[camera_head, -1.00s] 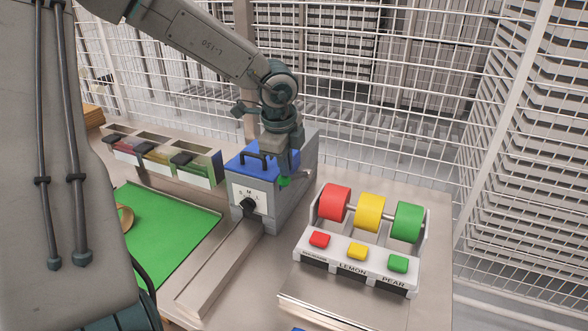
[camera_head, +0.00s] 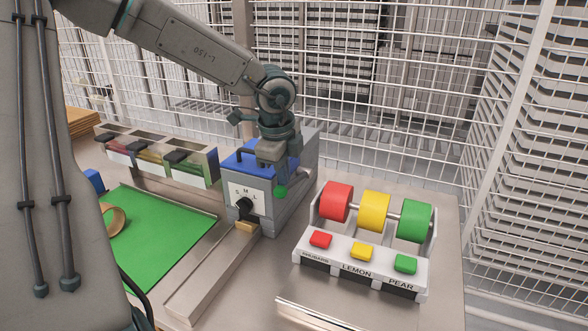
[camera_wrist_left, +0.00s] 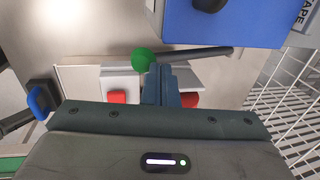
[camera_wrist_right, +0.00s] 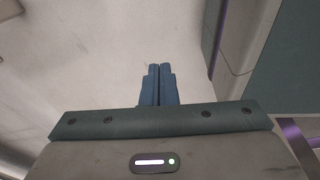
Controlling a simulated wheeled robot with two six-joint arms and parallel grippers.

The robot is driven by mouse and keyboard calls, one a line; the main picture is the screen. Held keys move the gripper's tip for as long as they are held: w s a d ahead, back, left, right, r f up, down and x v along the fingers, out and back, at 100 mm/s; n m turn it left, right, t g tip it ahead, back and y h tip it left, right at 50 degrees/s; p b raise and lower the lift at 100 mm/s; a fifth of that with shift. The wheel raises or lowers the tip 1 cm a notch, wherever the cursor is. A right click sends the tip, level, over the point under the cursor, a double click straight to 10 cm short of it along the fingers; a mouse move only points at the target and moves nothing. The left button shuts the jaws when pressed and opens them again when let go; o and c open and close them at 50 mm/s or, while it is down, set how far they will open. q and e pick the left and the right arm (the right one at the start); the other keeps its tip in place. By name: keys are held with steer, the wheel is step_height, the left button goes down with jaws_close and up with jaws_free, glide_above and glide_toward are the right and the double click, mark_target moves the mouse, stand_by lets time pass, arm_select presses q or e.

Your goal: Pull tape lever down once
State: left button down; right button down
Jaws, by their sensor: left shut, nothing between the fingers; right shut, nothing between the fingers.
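The tape dispenser (camera_head: 258,200) is a grey box with a blue top, a black handle and a dial marked S, M, L. Its lever ends in a green ball knob (camera_head: 281,191) at the box's right side, low; the knob (camera_wrist_left: 143,59) and dark lever rod (camera_wrist_left: 205,51) show in the left wrist view. My left gripper (camera_wrist_left: 161,72) is shut, its fingertips at the rod beside the knob; I cannot tell whether they touch. A short tan tape piece (camera_head: 246,226) sticks out of the dispenser's front. My right gripper (camera_wrist_right: 160,68) is shut and empty, over a pale surface.
A label unit with red, yellow and green rolls (camera_head: 374,211) stands right of the dispenser. Left are a bin row (camera_head: 200,168) and a green mat (camera_head: 160,235) with a tan ring (camera_head: 114,219). A metal channel (camera_head: 205,280) runs forward. Wire fencing (camera_head: 400,100) closes the back.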

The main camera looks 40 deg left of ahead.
mark_target(280, 188)
arm_select(q)
steer(key=shift+f, duration=0.1)
arm_select(e)
steer(key=shift+w+r, duration=0.1)
steer(key=shift+w, duration=0.3)
arm_select(q)
steer(key=shift+s+d+f+b, duration=0.15)
steer(key=shift+f+b, duration=0.25)
steer(key=shift+b, duration=0.4)
steer(key=shift+s+f+b, duration=0.25)
steer(key=shift+f+b, duration=0.15)
steer(key=shift+b, duration=0.4)
steer(key=shift+s+f+b, duration=0.25)
steer(key=shift+f+b, duration=0.2)
steer(key=shift+b, duration=0.5)
steer(key=shift+s+d+f+b, duration=0.15)
steer(key=shift+f+b, duration=0.1)
steer(key=shift+b, duration=0.3)
arm_select(e)
steer(key=w+a+r, duration=0.2)
steer(key=w+r, duration=0.9)
steer(key=r, duration=0.3)
steer(key=shift+t, duration=0.3)
